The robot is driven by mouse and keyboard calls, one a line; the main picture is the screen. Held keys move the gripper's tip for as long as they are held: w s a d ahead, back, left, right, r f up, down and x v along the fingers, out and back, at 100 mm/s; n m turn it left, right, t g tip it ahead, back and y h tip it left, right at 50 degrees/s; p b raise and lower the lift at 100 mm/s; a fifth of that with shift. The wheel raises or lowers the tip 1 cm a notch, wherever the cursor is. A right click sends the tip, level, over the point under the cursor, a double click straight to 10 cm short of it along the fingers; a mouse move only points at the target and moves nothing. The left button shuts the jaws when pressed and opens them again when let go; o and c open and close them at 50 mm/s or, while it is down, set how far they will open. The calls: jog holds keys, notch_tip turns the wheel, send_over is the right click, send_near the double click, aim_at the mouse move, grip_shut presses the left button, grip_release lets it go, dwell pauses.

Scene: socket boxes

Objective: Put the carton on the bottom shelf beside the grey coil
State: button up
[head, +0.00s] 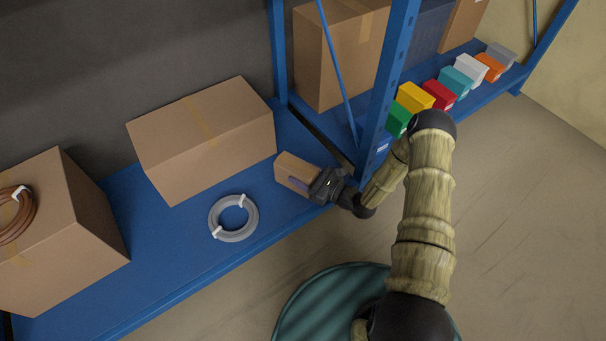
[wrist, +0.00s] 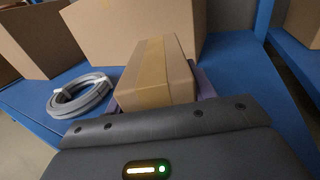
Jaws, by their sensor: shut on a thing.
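The carton (head: 294,172) is a small brown box with a tape strip, at the right end of the blue bottom shelf (head: 170,280). My gripper (head: 318,184) is shut on its near end. In the wrist view the carton (wrist: 157,75) lies straight ahead between my gripper's fingers (wrist: 160,98). The grey coil (head: 233,218) lies flat on the shelf to the left of the carton, with a gap between them. The coil also shows in the wrist view (wrist: 82,95). I cannot tell whether the carton's underside touches the shelf.
A large box (head: 205,140) stands behind the coil and carton. Another large box (head: 60,230) with a brown coil (head: 14,215) on top stands at the left. A blue upright (head: 385,90) is close right of my gripper. Several coloured bins (head: 440,95) line the neighbouring shelf.

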jog(key=shift+f, duration=0.1)
jog(key=o, duration=1.4)
jog(key=shift+s+d+r+p, duration=0.2)
jog(key=shift+s+d+p, duration=0.05)
jog(key=shift+d+p, duration=0.1)
jog(key=p+v, duration=0.4)
jog(key=v, duration=0.7)
jog(key=shift+p, duration=0.3)
jog(key=shift+f, duration=0.15)
